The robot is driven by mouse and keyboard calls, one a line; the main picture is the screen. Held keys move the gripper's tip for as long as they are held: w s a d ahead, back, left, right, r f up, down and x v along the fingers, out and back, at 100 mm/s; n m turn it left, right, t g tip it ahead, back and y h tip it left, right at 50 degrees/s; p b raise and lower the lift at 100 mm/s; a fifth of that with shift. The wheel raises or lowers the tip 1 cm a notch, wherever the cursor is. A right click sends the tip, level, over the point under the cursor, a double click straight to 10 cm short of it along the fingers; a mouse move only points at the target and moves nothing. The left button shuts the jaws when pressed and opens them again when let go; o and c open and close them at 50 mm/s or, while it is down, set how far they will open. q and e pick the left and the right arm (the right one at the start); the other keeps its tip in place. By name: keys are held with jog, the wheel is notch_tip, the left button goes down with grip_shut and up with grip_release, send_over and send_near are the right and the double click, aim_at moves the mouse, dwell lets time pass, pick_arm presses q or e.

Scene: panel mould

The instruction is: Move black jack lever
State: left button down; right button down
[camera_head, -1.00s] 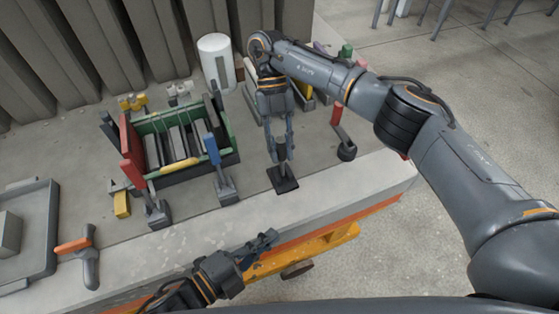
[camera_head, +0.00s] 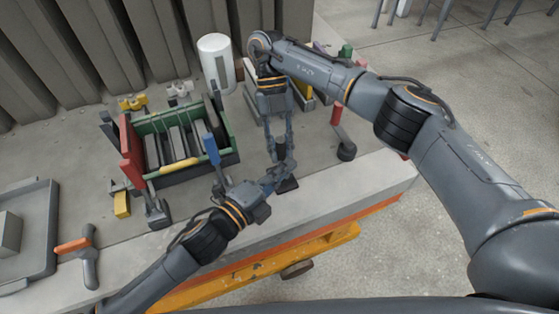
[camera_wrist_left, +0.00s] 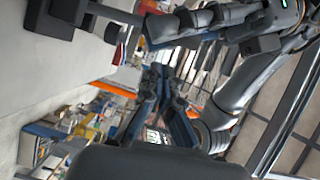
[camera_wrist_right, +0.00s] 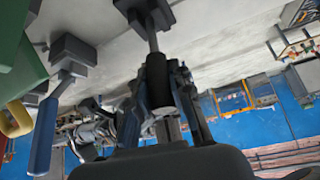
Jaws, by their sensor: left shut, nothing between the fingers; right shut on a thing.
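The black jack lever (camera_head: 281,163) stands on its dark base plate (camera_head: 288,186) near the front edge of the table. My right gripper (camera_head: 279,146) points down and is shut on the lever's upper part. In the right wrist view the black lever (camera_wrist_right: 156,72) sits between the fingers, and its rod runs to the base (camera_wrist_right: 143,10). My left gripper (camera_head: 277,174) is shut and empty, its tips close beside the lever's lower part. I cannot tell whether they touch it. The left wrist view shows its closed fingers (camera_wrist_left: 160,85).
Another red-handled lever (camera_head: 337,115) stands right. A white cylinder (camera_head: 215,60) is behind. An orange-handled tool (camera_head: 73,245) and a grey tray (camera_head: 50,215) lie front left.

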aim_at(281, 153)
pick_arm(q)
jog(key=shift+w+a+f, duration=0.1)
jog(key=shift+w+a, duration=0.4)
jog(key=shift+w, duration=0.35)
jog(key=shift+w+a+n, duration=0.3)
jog(key=shift+w+a, duration=0.2)
jog(key=shift+w, duration=0.3)
jog(key=shift+w+f, duration=0.1)
pick_arm(e)
jog(key=c, duration=1.2)
grip_release()
jog(key=shift+o, duration=0.2)
pick_arm(q)
jog(key=shift+d, duration=0.1)
pick_arm(e)
jog(key=shift+r, duration=0.1)
